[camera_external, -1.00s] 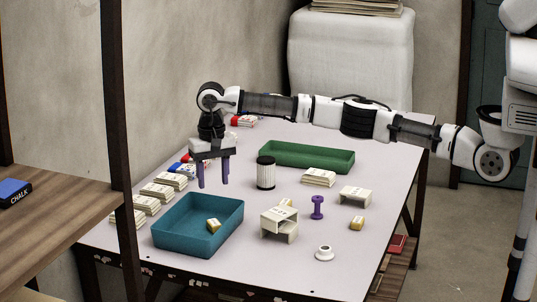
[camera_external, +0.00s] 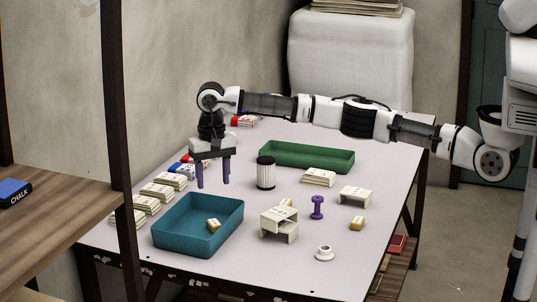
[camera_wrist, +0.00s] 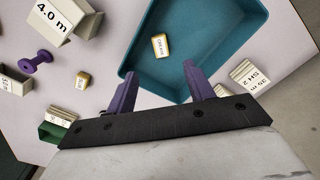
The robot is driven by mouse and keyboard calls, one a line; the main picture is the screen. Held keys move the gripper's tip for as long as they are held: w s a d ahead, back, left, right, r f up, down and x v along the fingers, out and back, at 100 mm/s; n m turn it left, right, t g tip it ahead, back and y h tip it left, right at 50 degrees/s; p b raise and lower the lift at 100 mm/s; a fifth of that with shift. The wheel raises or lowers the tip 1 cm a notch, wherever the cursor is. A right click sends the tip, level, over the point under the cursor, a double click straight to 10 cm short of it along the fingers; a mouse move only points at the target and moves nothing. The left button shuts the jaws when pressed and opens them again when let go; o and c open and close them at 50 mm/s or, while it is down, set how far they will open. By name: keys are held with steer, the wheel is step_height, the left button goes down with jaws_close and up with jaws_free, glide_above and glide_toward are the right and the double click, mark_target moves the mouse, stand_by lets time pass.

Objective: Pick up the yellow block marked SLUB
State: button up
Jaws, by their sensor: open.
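Three small yellow blocks show. One yellow block (camera_external: 213,225) lies inside the teal tray; it also shows in the wrist view (camera_wrist: 160,46) with a pale label too small to read surely. A second yellow block (camera_external: 286,203) is partly hidden behind a white stand; a yellow block beside the stand in the wrist view (camera_wrist: 82,80) seems to be this one. A third yellow block (camera_external: 357,223) lies at the right. I cannot tell which is marked SLUB. My gripper (camera_external: 213,184) is open and empty, pointing down above the table behind the tray; its purple fingers (camera_wrist: 160,72) are apart.
The teal tray (camera_external: 176,244) has raised walls. White stands (camera_external: 270,222) (camera_external: 355,193), a purple spool (camera_external: 317,207), a white-and-black cylinder (camera_external: 265,173), a cup (camera_external: 324,253) and a green tray (camera_external: 300,165) stand around. Card stacks (camera_external: 157,191) line the left edge.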

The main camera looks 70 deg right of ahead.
steer(key=m+b, duration=0.7)
steer(key=m, duration=0.2)
glide_above(285, 201)
steer(key=f, duration=0.7)
steer(key=shift+w+a+f, duration=0.2)
steer(key=shift+w+f, duration=0.05)
steer(key=shift+w, duration=0.05)
steer(key=shift+s+d+f+p, duration=0.1)
steer(key=shift+f+p, duration=0.1)
steer(key=shift+f, duration=0.7)
steer(key=shift+s+d+f+p, duration=0.15)
steer(key=shift+f+p, duration=0.1)
steer(key=shift+f, duration=0.7)
steer(key=shift+s+d+f+p, duration=0.1)
steer(key=shift+f+p, duration=0.1)
steer(key=shift+f, duration=0.7)
steer(key=shift+c, duration=0.2)
steer(key=c, duration=1)
